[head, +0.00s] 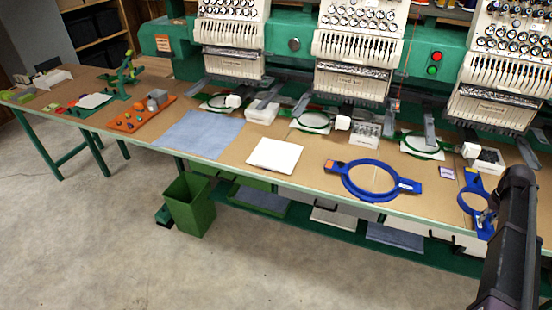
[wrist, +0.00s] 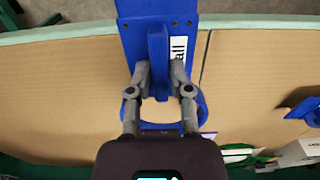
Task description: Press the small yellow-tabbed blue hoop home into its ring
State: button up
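A small blue hoop assembly (head: 465,203) lies near the front edge at the right end of the table in the head view. It has an orange-yellow patch at its far end, and my dark arm covers part of its near end. My gripper (wrist: 159,70) is at the near end. In the wrist view its two grey fingers close on both sides of an upright blue grip (wrist: 158,45). The blue plate (wrist: 131,35) there carries a white label, partly hidden, ending in "all". My gripper hides much of the loop, so I cannot tell how hoop and ring sit together.
A larger blue hoop (head: 345,185) with an orange tab lies to the left. White folded cloth (head: 275,155) and blue cloth (head: 200,134) lie further left. Embroidery machines (head: 352,48) with green hoops line the back. A green bin (head: 190,205) stands on the floor.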

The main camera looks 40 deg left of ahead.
grip_shut()
jog(key=shift+r, duration=0.1)
jog(key=shift+r+p, duration=1.95)
jog(key=shift+p, duration=0.1)
jog(key=shift+s+f, duration=0.1)
jog(key=shift+s, duration=0.05)
